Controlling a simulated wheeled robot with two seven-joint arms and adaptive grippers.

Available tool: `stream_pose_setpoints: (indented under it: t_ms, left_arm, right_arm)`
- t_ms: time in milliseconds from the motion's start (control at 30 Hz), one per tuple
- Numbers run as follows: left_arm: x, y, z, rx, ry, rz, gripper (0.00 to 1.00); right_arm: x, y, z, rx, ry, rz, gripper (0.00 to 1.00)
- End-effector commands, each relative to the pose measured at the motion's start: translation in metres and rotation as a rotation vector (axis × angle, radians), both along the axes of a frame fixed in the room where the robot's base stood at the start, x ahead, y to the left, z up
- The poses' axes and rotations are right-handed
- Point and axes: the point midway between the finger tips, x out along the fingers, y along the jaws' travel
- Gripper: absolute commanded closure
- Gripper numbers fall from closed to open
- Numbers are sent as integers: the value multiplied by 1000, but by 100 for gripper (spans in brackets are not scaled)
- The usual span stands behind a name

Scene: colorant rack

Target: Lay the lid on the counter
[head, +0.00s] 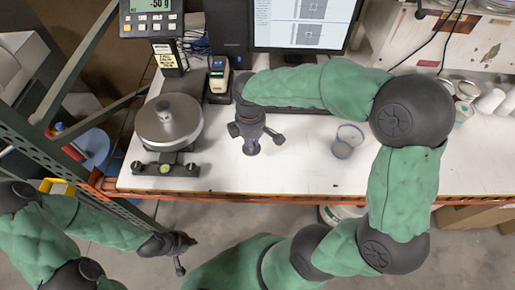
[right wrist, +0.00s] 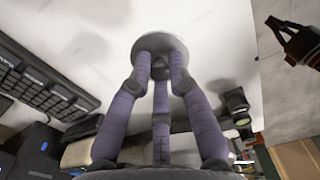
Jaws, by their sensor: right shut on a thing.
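The lid is a small grey disk (right wrist: 160,40) with a dark knob. In the right wrist view, the fingers of my right gripper (right wrist: 160,72) are closed around the knob. In the head view, my right gripper (head: 252,132) points down over the white counter (head: 300,175), with the lid (head: 251,150) mostly hidden beneath it. I cannot tell whether the lid touches the counter. My left gripper (head: 183,250) is empty with its fingers apart, below the counter's front edge. It also shows in the right wrist view (right wrist: 290,42).
A scale with a round silver pan (head: 185,127) stands left of my right gripper. A clear cup (head: 347,141) stands to the right. A monitor (head: 300,22) and a handheld device (head: 218,78) are behind. The counter's front middle is clear.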

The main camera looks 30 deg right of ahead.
Motion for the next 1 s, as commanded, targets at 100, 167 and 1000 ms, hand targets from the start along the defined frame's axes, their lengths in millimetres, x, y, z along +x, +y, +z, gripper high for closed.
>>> stream_pose_setpoints:
  t_ms: [100, 167, 1000]
  left_arm:
    - [0, 0, -6, 0, 1, 0, 100]
    - [0, 0, -7, 0, 1, 0, 100]
    - [0, 0, -19, 0, 0, 0, 100]
  right_arm:
    - [5, -13, -18, 0, 0, -3, 100]
    - [7, -16, -22, 0, 0, -3, 100]
    - [11, -27, -67, 0, -1, 0, 100]
